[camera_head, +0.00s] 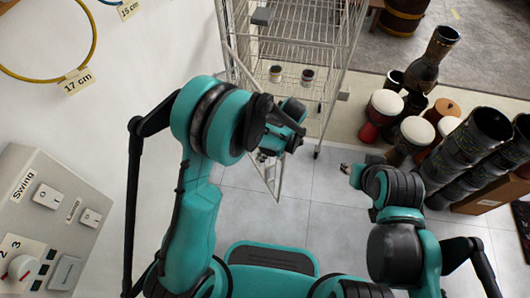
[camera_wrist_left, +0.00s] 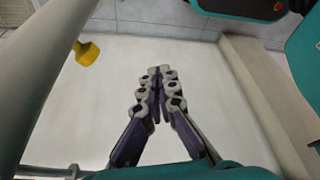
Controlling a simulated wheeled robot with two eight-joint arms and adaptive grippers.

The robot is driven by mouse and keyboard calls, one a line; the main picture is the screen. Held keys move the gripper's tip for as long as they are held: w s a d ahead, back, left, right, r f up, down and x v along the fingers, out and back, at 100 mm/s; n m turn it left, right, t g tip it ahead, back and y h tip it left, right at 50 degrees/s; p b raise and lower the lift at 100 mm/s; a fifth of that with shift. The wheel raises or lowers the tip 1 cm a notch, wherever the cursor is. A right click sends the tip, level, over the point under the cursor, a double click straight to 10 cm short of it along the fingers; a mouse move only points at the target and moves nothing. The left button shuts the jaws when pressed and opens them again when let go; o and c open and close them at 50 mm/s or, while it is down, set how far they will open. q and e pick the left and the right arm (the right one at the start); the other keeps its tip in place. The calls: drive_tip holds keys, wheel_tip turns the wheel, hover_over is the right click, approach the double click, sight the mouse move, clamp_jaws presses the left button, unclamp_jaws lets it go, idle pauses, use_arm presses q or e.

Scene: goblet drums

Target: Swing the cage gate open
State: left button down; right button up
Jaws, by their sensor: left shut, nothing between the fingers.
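The wire cage (camera_head: 312,78) stands upright at the top middle of the head view. A grey metal frame that looks like its gate (camera_head: 223,40) stands out from the cage's left side towards me. My left arm and hand cover its middle, and its lower corner shows below the hand. My left gripper (camera_head: 268,153) is beside this frame; whether they touch is hidden. In the left wrist view the left fingers (camera_wrist_left: 155,88) are shut and empty, with a thick grey bar to their left. My right gripper (camera_head: 345,168) is over the floor right of the gate, too small to read.
Two small cups (camera_head: 276,73) stand inside the cage. Goblet drums (camera_head: 385,107) crowd the right side. A grey switch panel (camera_head: 50,215) and hoops (camera_head: 82,62) are on the left wall. Tiled floor (camera_head: 330,225) is clear between my arms.

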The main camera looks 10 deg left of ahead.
use_arm(q)
drive_tip(key=a, duration=0.1)
drive_tip(key=s+a+f+b, duration=0.1)
drive_tip(key=a, duration=0.1)
drive_tip(key=a+f, duration=0.1)
drive_tip(key=shift+s+a+f+b, duration=0.15)
drive_tip(key=shift+s+a+b, duration=0.1)
drive_tip(key=shift+a+b, duration=0.15)
drive_tip(key=shift+d, duration=0.1)
idle(1.2)
